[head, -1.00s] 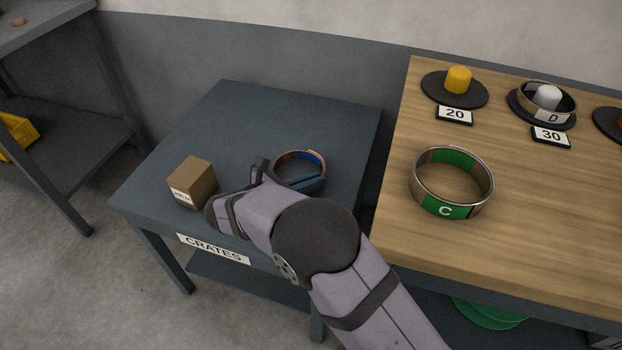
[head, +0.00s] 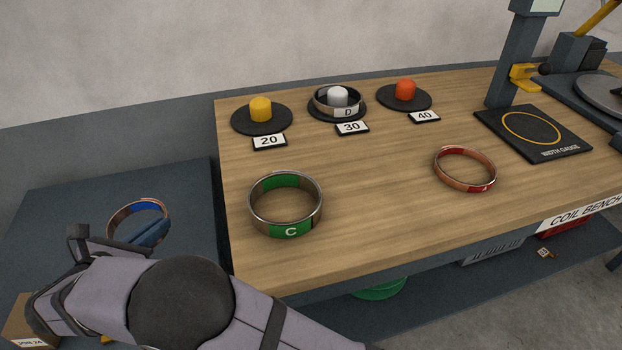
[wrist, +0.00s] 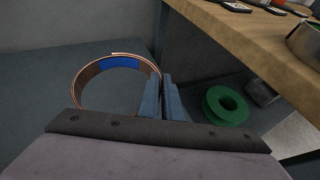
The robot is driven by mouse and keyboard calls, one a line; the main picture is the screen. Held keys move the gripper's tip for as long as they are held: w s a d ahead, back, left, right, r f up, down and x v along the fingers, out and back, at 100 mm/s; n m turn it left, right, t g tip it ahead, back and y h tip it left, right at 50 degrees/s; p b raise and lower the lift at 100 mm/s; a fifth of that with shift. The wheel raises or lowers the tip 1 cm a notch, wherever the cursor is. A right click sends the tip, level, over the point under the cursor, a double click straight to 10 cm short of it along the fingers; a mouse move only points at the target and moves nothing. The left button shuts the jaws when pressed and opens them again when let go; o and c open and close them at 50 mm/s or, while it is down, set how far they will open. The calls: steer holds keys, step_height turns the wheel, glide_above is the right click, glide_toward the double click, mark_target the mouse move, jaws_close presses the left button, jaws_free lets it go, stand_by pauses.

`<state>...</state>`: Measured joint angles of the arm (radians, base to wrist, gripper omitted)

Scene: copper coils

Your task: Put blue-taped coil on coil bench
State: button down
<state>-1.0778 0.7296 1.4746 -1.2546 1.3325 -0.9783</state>
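The blue-taped coil (head: 137,217) is a copper ring with a blue band. It is over the dark side table (head: 60,215) at the left, near the table's right side; I cannot tell if it is lifted. My gripper (head: 153,232) is at the coil's near right side. In the wrist view, my gripper's fingers (wrist: 162,98) are close together with the coil's wall (wrist: 81,85) between them. The coil bench (head: 390,190) is the wooden-topped table to the right, labelled COIL BENCH.
On the bench are a green-taped coil C (head: 286,205), a red-taped coil (head: 465,170), a yellow peg (head: 261,109), coil D (head: 338,101) around a white peg, a red peg (head: 405,90) and a width gauge (head: 533,131). Bare wood lies between the two loose coils. A box (head: 30,322) sits lower left.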

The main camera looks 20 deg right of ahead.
steer(key=w+d+r+m+g+h+p, duration=0.2)
steer(key=w+d+r+m+p, duration=0.15)
steer(key=d+r+p, duration=0.6)
steer(key=w+d+r+m+g+h+p, duration=0.2)
steer(key=w+d+r+h+p, duration=0.15)
steer(key=d+r+p, duration=0.6)
steer(key=s+d+r+m+g+p, duration=0.1)
steer(key=s+d+r+p, duration=0.15)
steer(key=d, duration=0.55)
steer(key=s+d+r+m+g+p, duration=0.15)
steer(key=d+r, duration=0.25)
steer(key=d, duration=0.4)
steer(key=m+g+h+p, duration=0.2)
steer(key=m+g+p, duration=0.1)
steer(key=g+p, duration=0.1)
glide_above(387, 216)
steer(key=d, duration=0.2)
step_height(387, 216, down, 5)
steer(key=shift+w+a+f, duration=0.1)
steer(key=shift+w, duration=0.05)
steer(key=shift+f, duration=0.1)
steer(key=shift+f+b, duration=0.3)
steer(key=shift+f, duration=4.6)
